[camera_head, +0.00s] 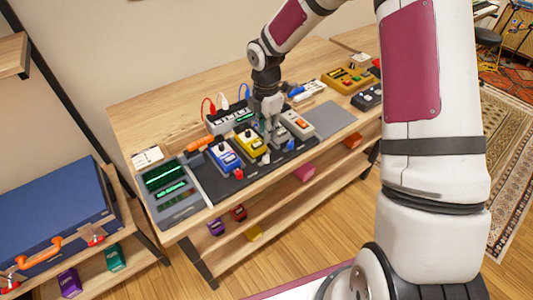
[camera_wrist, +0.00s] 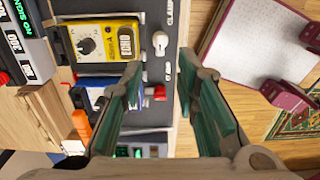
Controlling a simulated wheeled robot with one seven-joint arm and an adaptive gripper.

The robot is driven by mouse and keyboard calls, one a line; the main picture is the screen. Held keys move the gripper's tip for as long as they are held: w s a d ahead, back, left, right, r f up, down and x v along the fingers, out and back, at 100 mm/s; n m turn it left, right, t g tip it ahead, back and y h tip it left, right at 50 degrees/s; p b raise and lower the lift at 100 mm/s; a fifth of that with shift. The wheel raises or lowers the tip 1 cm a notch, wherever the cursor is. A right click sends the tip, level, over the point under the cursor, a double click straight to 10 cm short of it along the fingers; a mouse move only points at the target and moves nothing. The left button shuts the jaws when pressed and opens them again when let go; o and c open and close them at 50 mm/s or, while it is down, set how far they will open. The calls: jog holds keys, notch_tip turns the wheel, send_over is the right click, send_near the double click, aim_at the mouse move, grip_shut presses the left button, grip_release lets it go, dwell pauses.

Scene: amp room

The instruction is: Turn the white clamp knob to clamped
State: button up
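The white clamp knob (camera_wrist: 160,43) shows in the wrist view on a dark grey board, beside a yellow ECHO pedal (camera_wrist: 105,44). Its narrow part points toward the bottom of the picture. White lettering lies on the board above and below it, partly cut off or too small to read fully. My gripper (camera_wrist: 161,66) is open, its two green-padded fingers spread either side of the knob's line, with nothing between the tips. Whether the tips reach the knob's height I cannot tell. In the head view my gripper (camera_head: 272,131) is over the pedal board (camera_head: 215,183) and hides part of it.
The yellow pedal (camera_head: 250,142) and a blue pedal (camera_head: 224,154) sit close by on the board. A red knob (camera_head: 239,173) stands at its front edge. A console with green screens (camera_head: 168,185) is at the left, a grey pad (camera_head: 329,118) at the right.

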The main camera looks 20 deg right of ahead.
aim_at(266, 156)
notch_tip(266, 156, down, 11)
jog(key=shift+r+p, duration=0.2)
jog(key=shift+p, duration=0.25)
jog(key=shift+c, duration=0.4)
grip_shut()
